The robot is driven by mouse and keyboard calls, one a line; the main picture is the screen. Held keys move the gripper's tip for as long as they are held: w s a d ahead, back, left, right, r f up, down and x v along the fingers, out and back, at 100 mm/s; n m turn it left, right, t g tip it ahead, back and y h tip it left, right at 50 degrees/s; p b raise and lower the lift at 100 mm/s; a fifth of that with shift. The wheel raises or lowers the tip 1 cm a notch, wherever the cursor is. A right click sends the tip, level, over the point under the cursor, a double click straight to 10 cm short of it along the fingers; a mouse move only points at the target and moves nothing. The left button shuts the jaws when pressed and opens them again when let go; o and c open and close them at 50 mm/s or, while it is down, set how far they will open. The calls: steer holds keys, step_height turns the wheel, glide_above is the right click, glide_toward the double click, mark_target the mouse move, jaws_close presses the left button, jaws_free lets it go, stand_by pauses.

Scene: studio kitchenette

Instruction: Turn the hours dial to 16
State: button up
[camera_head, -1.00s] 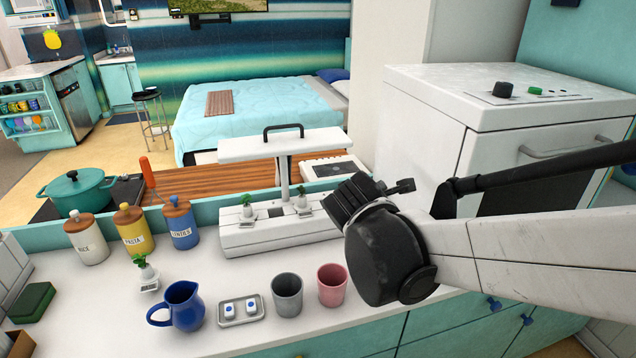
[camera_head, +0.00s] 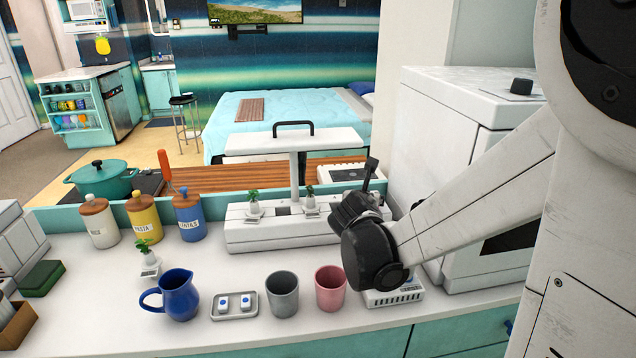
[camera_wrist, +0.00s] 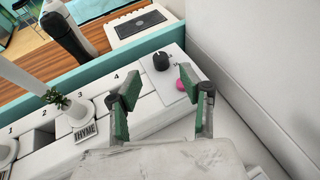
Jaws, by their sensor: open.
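A black dial (camera_wrist: 161,62) stands upright on the right end of a white planter unit, with a pink button (camera_wrist: 183,85) beside it. Its setting is too small to read. The planter unit (camera_wrist: 52,157) also shows in the head view (camera_head: 262,237), where my arm hides its right end and the dial. My gripper (camera_wrist: 159,75) is open and empty. Its green-padded fingertips appear on either side of the dial in the wrist view; I cannot tell how far above it they are.
Potted herbs stand in the planter's numbered slots. A pink cup (camera_head: 330,290), grey cup (camera_head: 282,294) and blue jug (camera_head: 178,297) stand on the counter in front. A white appliance (camera_head: 465,110) with a black knob on top (camera_head: 522,86) rises close on the right.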

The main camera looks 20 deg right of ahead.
steer(key=b+x, duration=0.1)
steer(key=x, duration=0.7)
steer(key=shift+w+d+f, duration=0.1)
jaws_close()
